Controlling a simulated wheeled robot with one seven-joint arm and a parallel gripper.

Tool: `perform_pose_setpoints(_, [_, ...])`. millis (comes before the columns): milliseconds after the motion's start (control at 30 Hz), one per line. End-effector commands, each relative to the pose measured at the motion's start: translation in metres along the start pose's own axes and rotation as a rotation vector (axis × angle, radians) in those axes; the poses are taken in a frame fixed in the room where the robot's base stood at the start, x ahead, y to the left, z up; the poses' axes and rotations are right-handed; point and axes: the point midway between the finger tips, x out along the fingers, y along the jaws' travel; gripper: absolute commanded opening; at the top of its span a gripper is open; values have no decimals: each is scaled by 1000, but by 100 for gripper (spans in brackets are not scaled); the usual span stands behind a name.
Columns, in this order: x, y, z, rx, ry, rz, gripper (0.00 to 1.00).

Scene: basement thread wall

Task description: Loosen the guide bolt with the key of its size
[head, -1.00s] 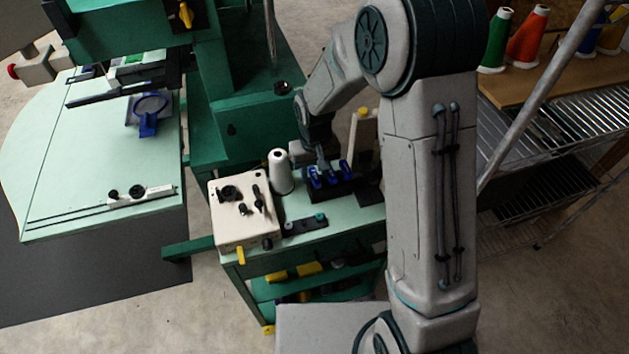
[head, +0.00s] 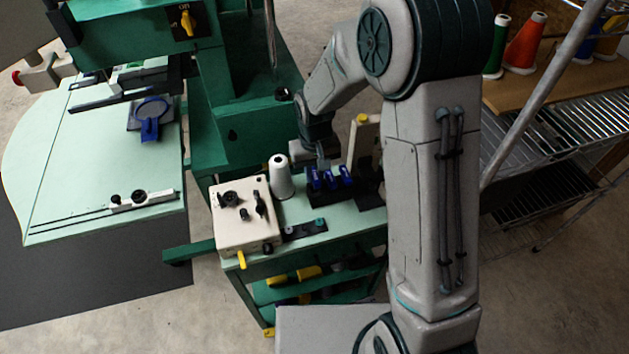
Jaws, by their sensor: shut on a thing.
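Several blue-handled keys (head: 330,179) stand in a dark rack on the green cart. My gripper (head: 322,165) is at the rack, just behind the blue handles. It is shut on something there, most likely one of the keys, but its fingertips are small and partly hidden. On the pale green machine table at left lies a white guide (head: 142,200) on a dark rail, with dark round knobs or bolts on it. Which of these is the guide bolt I cannot tell. My gripper is well to the right of the guide.
The cart top (head: 345,217) also holds a white thread cone (head: 280,177), a cream control box (head: 243,215) and a dark strip (head: 305,229). The green machine column (head: 235,120) stands between cart and table. A wire shelf (head: 570,125) with thread cones is at right.

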Motion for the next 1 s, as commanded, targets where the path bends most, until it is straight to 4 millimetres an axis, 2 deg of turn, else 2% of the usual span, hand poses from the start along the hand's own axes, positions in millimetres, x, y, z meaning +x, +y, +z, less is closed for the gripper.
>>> perform_pose_setpoints(700, [-38, 0, 0, 0, 1, 0, 0])
perform_pose_setpoints(1000, [-40, 0, 0, 0, 0, 0, 0])
